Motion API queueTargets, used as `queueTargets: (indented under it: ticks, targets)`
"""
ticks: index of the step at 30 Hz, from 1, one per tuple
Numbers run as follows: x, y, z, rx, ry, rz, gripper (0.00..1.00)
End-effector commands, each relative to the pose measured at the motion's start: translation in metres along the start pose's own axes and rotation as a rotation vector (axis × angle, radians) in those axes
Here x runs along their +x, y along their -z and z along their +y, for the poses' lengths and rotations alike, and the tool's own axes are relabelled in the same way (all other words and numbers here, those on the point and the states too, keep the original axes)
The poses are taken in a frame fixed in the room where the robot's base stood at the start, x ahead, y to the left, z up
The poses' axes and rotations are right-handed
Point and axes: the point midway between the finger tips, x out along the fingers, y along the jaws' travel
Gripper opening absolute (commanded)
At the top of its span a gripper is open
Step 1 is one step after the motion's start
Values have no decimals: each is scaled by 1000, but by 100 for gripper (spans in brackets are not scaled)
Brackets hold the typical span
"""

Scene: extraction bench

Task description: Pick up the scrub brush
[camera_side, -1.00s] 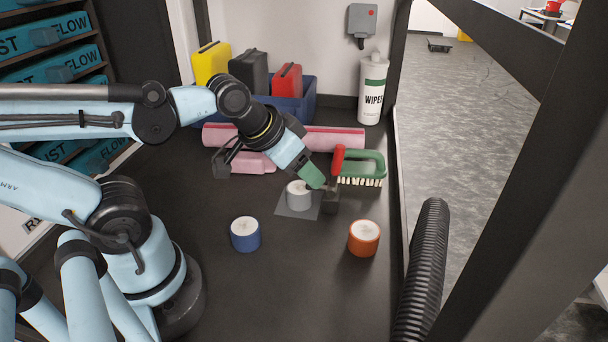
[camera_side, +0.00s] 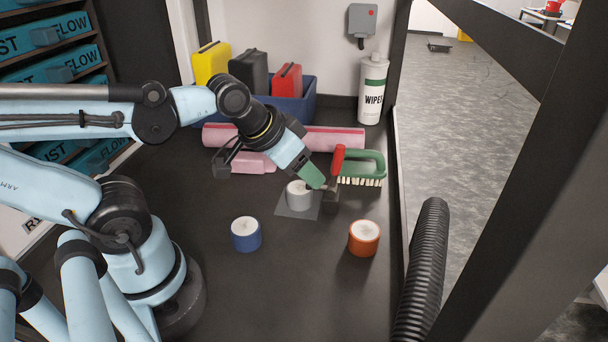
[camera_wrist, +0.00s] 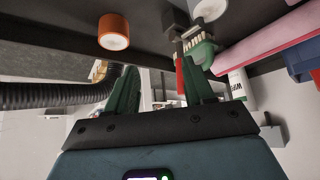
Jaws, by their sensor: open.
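The scrub brush (camera_side: 371,160) has a green loop handle and a row of pale bristles along its lower edge. It sits at the right of the bench in the side view, beyond my gripper (camera_side: 318,180). In the wrist view the brush (camera_wrist: 202,50) is partly hidden by one finger and a red-handled tool. My gripper (camera_wrist: 160,82) is open with green fingers apart, and nothing is held. In the side view its fingertips are left of the brush, over the grey roll and near the red-handled tool.
A red-handled tool (camera_side: 338,160) with a grey block stands between gripper and brush. A grey roll (camera_side: 299,198) sits on a grey square. Blue (camera_side: 245,238) and orange (camera_side: 363,242) rolls are nearer.

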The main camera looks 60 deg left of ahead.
Motion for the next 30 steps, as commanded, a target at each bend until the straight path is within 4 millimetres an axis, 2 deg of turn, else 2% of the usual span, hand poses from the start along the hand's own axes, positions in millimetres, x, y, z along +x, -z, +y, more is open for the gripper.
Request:
queueTargets:
  ticks: [8, 15, 25, 30]
  targets:
    - [0, 0, 0, 0, 0, 0, 53]
    - [0, 0, 0, 0, 0, 0, 90]
    - [0, 3, 0, 7, 1, -4, 91]
    - [-2, 26, -5, 75, 8, -47, 91]
